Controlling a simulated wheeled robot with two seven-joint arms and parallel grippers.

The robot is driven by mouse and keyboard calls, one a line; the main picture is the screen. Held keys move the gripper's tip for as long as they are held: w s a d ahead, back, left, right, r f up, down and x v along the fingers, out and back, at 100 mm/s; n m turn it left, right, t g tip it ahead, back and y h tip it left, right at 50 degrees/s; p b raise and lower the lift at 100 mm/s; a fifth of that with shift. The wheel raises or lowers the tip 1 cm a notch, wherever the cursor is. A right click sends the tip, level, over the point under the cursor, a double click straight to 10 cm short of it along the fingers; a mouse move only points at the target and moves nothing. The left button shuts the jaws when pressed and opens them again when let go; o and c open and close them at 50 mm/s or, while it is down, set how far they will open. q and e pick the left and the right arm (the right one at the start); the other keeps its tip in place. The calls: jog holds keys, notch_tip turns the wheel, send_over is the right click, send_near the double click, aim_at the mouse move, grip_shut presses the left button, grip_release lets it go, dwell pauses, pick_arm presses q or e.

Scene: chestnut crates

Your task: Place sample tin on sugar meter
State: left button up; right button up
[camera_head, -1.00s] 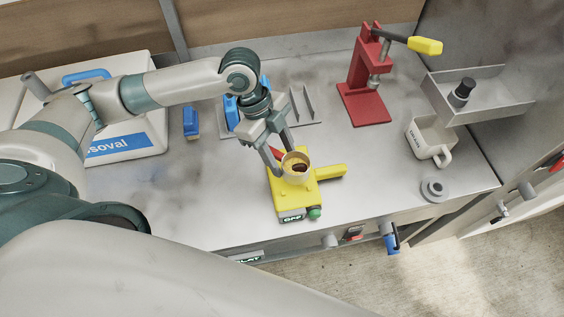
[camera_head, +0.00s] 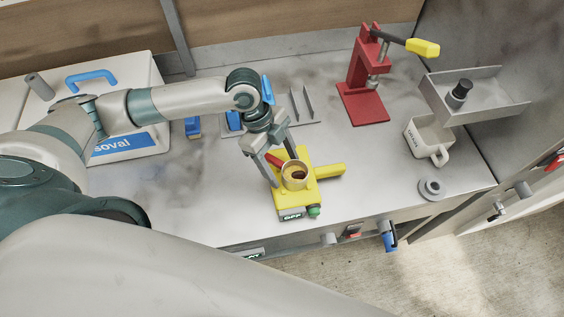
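The sample tin (camera_head: 294,177), a small round open tin with dark and yellowish contents, sits upright on top of the yellow sugar meter (camera_head: 309,191). The meter has a yellow handle to the right, a green knob and a small display at its front. My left gripper (camera_head: 285,172) is just above the meter, pointing down, one finger to the left of the tin and the other behind it. The fingers look spread, with a small gap beside the tin. My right gripper is not in view.
A red press (camera_head: 364,100) with a yellow-tipped lever stands at the back. A white mug (camera_head: 430,141), a grey ring (camera_head: 432,189) and a metal tray (camera_head: 505,96) are at the right. A white case (camera_head: 151,85) stands at the left. The counter's front edge is close to the meter.

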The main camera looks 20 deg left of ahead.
pick_arm(q)
jog(key=shift+r, duration=0.15)
jog(key=b+v, duration=0.3)
jog(key=v, duration=0.8)
jog(key=shift+a+r, duration=0.2)
jog(key=shift+r, duration=0.3)
jog(key=shift+f, duration=0.1)
dwell(0.4)
